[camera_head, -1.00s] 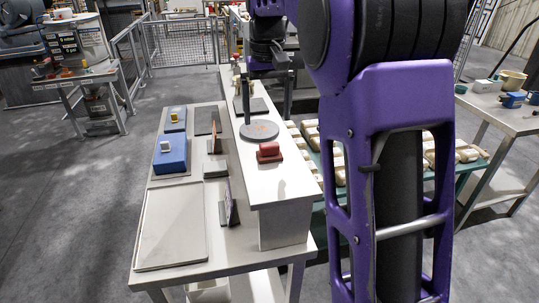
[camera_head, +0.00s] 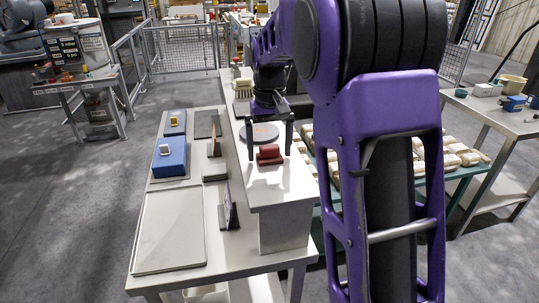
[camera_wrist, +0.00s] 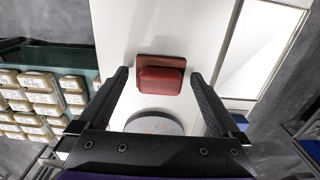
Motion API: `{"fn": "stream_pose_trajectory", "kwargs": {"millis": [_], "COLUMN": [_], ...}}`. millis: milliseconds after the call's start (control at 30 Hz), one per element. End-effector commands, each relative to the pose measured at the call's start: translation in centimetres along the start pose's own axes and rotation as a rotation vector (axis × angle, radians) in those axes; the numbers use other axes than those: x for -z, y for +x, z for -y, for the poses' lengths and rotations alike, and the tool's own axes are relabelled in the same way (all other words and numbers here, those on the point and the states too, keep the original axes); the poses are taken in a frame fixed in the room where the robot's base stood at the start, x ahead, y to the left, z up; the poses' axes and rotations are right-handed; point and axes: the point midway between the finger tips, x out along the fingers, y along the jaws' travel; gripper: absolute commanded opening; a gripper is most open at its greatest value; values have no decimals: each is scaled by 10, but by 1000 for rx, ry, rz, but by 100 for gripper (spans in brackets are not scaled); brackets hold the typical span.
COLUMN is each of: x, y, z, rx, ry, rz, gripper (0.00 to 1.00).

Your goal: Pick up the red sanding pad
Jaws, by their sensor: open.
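The red sanding pad (camera_head: 269,154) lies on the white raised shelf, near its front end. It is a dark red block on a wider reddish base, and it also shows in the wrist view (camera_wrist: 160,76). My gripper (camera_head: 269,148) is open above the pad, with one finger on each side of it in the head view. In the wrist view my gripper (camera_wrist: 160,80) has its fingers spread wide, left and right of the pad. The fingers do not touch the pad, and nothing is between them in their grip. The exact height above the shelf is hard to tell.
A round grey disc (camera_head: 260,132) lies on the shelf (camera_head: 285,190) behind the pad. Left and lower are blue boxes (camera_head: 170,158), a grey tray (camera_head: 170,230) and small upright plates (camera_head: 229,205). Several pale sacks (camera_wrist: 38,100) lie on a green table to the side.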

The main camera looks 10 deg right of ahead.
Motion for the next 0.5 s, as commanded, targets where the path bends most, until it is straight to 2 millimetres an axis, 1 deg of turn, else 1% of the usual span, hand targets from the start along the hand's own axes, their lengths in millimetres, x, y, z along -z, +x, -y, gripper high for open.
{"fn": "stream_pose_trajectory", "kwargs": {"millis": [33,167,200,267,300,367,400,467,500], "x": [0,0,0,0,0,0,0,0,0], "y": [0,0,0,0,0,0,0,0,0], "z": [0,0,0,0,0,0,0,0,0], "rx": [0,0,0,0,0,0,0,0,0], "ry": [0,0,0,0,0,0,0,0,0], "rz": [0,0,0,0,0,0,0,0,0], "gripper": [98,75,68,57,50,39,32,21,19]}}
